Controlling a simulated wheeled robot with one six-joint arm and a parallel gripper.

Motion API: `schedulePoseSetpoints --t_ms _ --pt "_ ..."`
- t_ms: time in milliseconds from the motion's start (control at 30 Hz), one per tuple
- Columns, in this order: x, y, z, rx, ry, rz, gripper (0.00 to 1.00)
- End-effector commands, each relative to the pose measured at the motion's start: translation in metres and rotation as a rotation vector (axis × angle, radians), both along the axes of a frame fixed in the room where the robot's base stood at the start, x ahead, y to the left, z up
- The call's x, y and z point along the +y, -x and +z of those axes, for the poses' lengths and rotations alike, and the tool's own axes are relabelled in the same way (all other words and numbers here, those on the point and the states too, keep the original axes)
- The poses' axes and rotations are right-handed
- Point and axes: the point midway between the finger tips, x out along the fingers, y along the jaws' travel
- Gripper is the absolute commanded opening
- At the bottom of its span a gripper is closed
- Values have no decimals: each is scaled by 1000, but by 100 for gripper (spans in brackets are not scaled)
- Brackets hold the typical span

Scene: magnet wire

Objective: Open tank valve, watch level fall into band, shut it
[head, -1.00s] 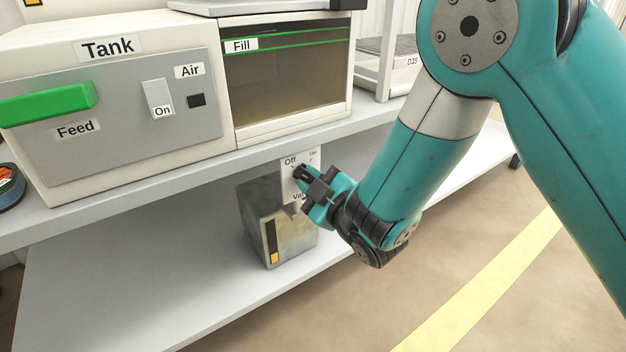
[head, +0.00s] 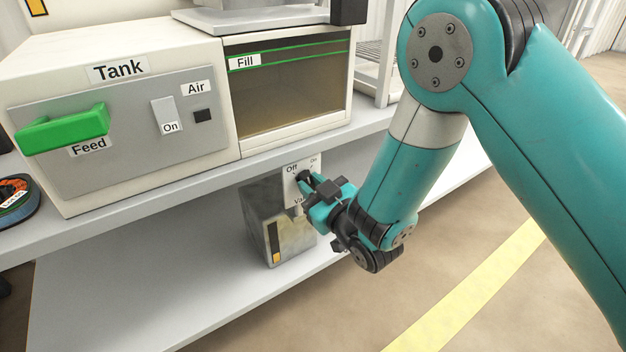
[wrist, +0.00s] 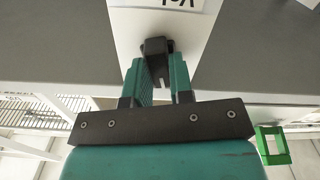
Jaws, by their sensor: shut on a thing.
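The white valve plate (head: 290,192), marked Off, On and a partly covered Valve label, hangs below the shelf edge under the tank. My gripper (wrist: 157,64) is shut on the black valve knob (wrist: 157,46) in the wrist view. In the head view my gripper (head: 310,183) reaches the plate from the right and mostly hides the knob, so its exact setting is unclear. The Fill window (head: 290,100) has two green lines near its top, marking a band. The inside below looks brownish; I cannot make out the liquid level clearly.
The tank cabinet (head: 185,50) carries a green Feed handle (head: 75,128) and an Air switch (head: 164,112) labelled On. A grey metal container (head: 275,235) stands on the lower shelf (head: 130,290) below the valve.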

Motion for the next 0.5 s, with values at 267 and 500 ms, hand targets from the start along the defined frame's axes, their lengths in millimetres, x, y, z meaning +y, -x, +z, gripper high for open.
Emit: schedulePoseSetpoints --t_ms 267,500 --pt "-1 0 -1 40 -51 -1 0" --pt "-1 0 -2 44 -56 -1 0"
